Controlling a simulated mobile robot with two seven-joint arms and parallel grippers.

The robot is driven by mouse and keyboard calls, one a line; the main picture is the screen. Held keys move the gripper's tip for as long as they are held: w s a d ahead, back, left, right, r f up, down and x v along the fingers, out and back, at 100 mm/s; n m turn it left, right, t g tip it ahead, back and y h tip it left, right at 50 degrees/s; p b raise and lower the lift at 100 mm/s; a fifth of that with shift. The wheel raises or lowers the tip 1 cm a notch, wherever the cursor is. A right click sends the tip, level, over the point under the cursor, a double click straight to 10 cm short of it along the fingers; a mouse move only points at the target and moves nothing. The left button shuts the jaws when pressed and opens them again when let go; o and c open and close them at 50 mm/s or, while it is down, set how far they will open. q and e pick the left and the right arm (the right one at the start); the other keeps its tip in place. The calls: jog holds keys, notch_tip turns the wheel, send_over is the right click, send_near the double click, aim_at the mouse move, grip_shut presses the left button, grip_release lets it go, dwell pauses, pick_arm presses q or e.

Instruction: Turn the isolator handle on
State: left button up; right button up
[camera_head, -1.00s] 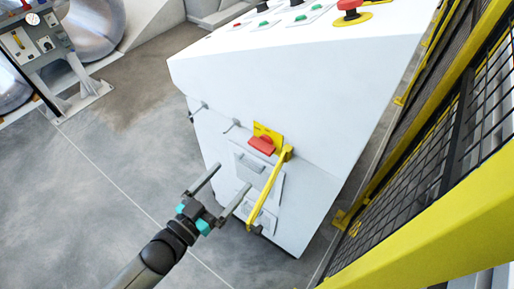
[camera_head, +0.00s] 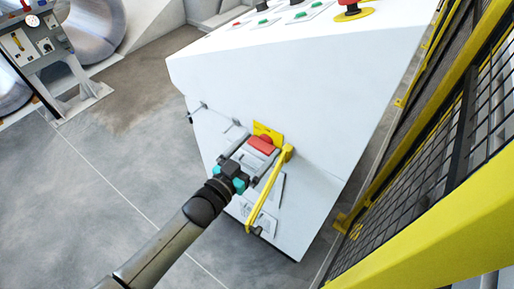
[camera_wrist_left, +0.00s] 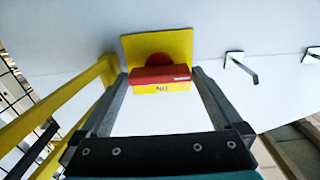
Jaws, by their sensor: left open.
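The isolator handle is a red bar on a yellow plate on the front of the white cabinet. It shows in the head view (camera_head: 262,144) and in the left wrist view (camera_wrist_left: 160,75). The bar lies level across the plate in the wrist view. My left gripper (camera_head: 258,153) is open, with its fingertips at the handle. In the wrist view the left gripper (camera_wrist_left: 160,76) has one finger on each side of the red bar. I cannot tell whether the fingers touch it. My right gripper is not in view.
A yellow bar (camera_head: 264,195) sticks out from the cabinet (camera_head: 270,85) close to my left gripper's right side. A yellow-framed mesh fence (camera_head: 440,160) stands to the right. Small hooks (camera_wrist_left: 242,66) are on the cabinet face.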

pick_arm(q)
jog(key=c, duration=1.1)
jog(key=shift+o, duration=0.2)
jog(key=shift+m, duration=0.3)
jog(key=m, duration=0.8)
jog(key=shift+s+d+f, duration=0.1)
jog(key=shift+d+f, duration=0.05)
jog(key=m, duration=0.4)
jog(key=shift+f+m, duration=0.1)
jog(key=shift+m, duration=0.2)
jog(key=m+b, duration=0.1)
jog(key=m, duration=0.3)
jog(key=shift+m, duration=0.3)
